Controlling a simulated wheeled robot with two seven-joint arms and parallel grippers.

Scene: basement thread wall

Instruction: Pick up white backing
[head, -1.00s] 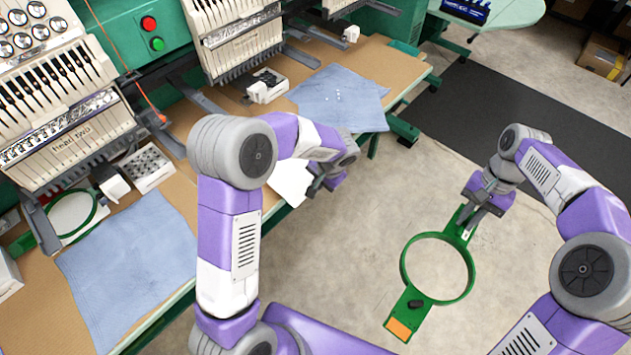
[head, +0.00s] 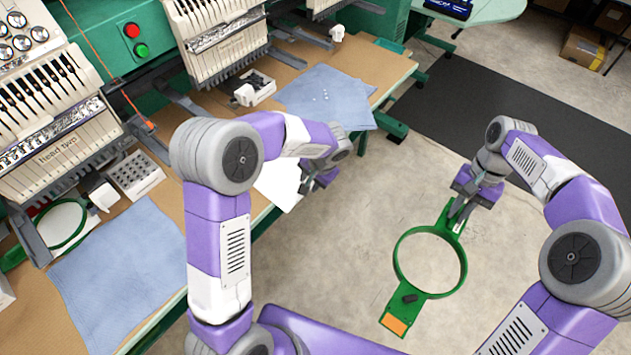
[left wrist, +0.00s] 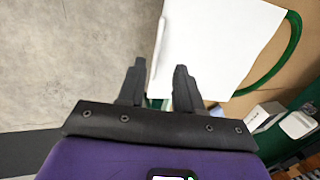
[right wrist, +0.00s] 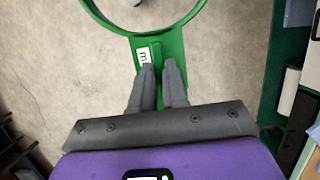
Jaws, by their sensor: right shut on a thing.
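The white backing (head: 281,188) is a flat white sheet at the front edge of the work table, partly hidden behind my left arm in the head view. In the left wrist view the backing (left wrist: 210,40) fills the area beyond the fingers, and its near edge shows around the right-hand finger. My left gripper (left wrist: 158,72) is open; I cannot tell whether it touches the sheet. My right gripper (right wrist: 159,68) is shut on the tab of a green hoop (head: 400,258) with an orange patch, held out over the floor.
The table (head: 228,105) carries blue cloths (head: 120,262) (head: 325,97) and a small white box (head: 255,90). Embroidery machine heads (head: 62,115) stand behind it. A green curved rim (left wrist: 290,50) shows beside the backing. Open floor lies right of the table.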

